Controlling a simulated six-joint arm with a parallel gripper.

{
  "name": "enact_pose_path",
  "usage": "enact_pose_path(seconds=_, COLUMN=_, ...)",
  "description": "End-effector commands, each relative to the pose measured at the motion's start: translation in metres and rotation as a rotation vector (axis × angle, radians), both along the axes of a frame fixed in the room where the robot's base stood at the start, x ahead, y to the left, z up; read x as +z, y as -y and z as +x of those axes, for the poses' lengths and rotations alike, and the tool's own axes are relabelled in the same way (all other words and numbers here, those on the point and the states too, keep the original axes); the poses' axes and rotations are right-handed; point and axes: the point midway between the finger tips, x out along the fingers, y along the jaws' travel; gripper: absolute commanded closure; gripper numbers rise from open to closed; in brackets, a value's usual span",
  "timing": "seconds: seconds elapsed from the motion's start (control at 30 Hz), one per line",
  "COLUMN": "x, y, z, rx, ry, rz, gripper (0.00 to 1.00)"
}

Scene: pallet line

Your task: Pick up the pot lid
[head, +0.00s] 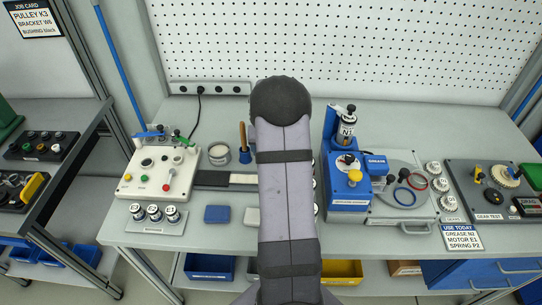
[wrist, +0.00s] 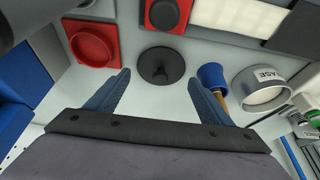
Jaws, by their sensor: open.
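In the wrist view, a dark round lid with a raised centre knob (wrist: 160,65) lies flat on the grey bench; I take it to be the pot lid. My gripper (wrist: 158,78) is open, with one blue-grey finger on each side and the lid framed just beyond the tips. Nothing is between the fingers, and I cannot tell the height above the bench. A round pot with a pale top and a label ending in "ASE" (wrist: 262,90) stands to the right; it also shows in the head view (head: 218,155). My arm hides the lid and gripper in the head view.
A blue cup with a wooden handle (wrist: 212,78) stands close to the right finger. A red square piece (wrist: 92,42) and a red block with a black round part (wrist: 166,14) lie near the lid. A blue machine (head: 348,185) stands right of my arm.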

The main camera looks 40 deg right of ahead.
Motion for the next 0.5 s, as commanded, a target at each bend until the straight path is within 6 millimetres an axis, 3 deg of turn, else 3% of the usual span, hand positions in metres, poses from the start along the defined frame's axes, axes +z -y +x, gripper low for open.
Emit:
enact_pose_path(seconds=0.2, x=-0.016, y=0.005, z=0.005, rx=0.0, ry=-0.001, rz=0.001, gripper=0.26)
enact_pose_path(seconds=0.5, x=-0.02, y=0.006, z=0.006, rx=0.0, ry=0.0, rz=0.0, gripper=0.26)
